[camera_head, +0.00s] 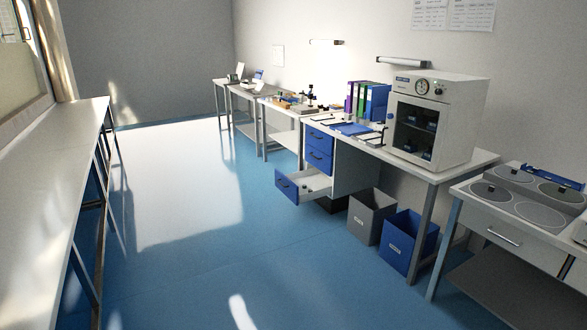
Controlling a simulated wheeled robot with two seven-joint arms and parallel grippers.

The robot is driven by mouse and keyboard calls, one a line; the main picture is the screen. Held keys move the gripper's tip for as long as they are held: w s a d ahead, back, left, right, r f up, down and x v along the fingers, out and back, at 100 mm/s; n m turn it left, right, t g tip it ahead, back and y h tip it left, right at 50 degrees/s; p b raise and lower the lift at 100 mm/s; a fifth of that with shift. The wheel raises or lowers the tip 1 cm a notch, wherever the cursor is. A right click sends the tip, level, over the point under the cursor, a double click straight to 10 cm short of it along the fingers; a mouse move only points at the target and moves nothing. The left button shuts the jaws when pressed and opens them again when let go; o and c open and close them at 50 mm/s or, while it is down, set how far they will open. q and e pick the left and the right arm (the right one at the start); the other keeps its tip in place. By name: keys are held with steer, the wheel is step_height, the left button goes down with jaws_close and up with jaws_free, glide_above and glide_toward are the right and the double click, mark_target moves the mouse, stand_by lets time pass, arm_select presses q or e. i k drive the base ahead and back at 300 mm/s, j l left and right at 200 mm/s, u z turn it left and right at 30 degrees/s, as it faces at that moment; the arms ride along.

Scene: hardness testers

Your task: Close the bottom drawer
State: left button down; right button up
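The bottom drawer (287,188) has a blue front with a dark handle and stands pulled out from the drawer unit, towards the left. Its light inside shows, with small dark items in it. Above it, two blue drawers, the top one (319,138) and the middle one (320,159), look shut. The unit (350,170) sits under the desk, with a dark base below. Neither of my grippers is in view.
A grey bin (364,226) and a blue bin (400,252) stand on the floor right of the drawer unit. A bench with round plates (525,212) is at the right. A long table (45,165) runs along the left. The blue floor (215,265) between is clear.

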mark_target(291, 185)
steer(key=i, duration=3.4)
steer(key=i+l, duration=0.1)
steer(key=i, duration=1.6)
steer(key=i+u, duration=0.25)
steer(key=i, duration=0.4)
